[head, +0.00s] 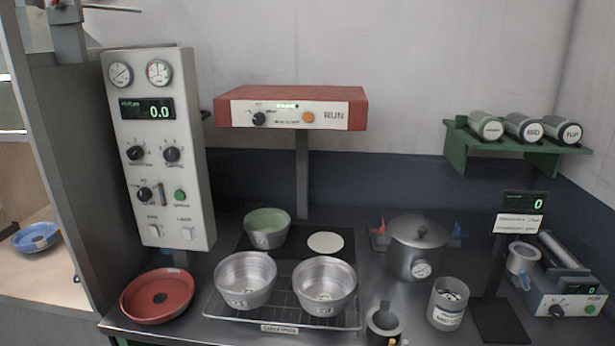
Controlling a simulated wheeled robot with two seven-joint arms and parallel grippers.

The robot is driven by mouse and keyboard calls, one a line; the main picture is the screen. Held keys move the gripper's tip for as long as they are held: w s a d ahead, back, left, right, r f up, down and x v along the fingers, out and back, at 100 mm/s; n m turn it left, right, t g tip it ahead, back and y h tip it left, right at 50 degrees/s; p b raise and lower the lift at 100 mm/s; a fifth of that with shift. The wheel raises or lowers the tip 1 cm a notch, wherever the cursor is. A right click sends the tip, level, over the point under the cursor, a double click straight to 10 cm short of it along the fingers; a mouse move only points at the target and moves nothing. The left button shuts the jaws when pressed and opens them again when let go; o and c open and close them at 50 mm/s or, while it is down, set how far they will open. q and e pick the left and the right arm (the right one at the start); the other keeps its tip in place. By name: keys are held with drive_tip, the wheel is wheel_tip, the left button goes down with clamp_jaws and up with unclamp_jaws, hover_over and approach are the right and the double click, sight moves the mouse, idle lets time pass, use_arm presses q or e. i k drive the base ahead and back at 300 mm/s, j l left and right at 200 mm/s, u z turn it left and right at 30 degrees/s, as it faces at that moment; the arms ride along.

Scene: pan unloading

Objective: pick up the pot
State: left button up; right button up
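A lidded grey metal pot (405,262) stands upright on the dark counter, right of centre. It has a dark knob on its lid, a round dial on its front, and a red part and a blue part at its sides. Two open silver pans, a left one (245,281) and a right one (324,287), stand side by side on a wire rack (280,317) at the front. A green pan (267,229) stands behind them on a dark plate. Neither of my grippers shows in the head view.
A red round dish (158,296) lies at the front left. A labelled canister (447,303) and a small dark cup (384,323) stand before the pot. A red overhead unit (292,106) hangs above the plate. A thin display post (497,258) rises right of the pot.

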sight(266, 228)
drive_tip(key=u, duration=1.6)
drive_tip(key=z, duration=1.25)
drive_tip(key=i+j+u, duration=0.2)
drive_tip(key=i, duration=0.2)
drive_tip(key=i+j+u, duration=0.2)
drive_tip(key=i+j, duration=0.1)
drive_tip(key=i, duration=0.1)
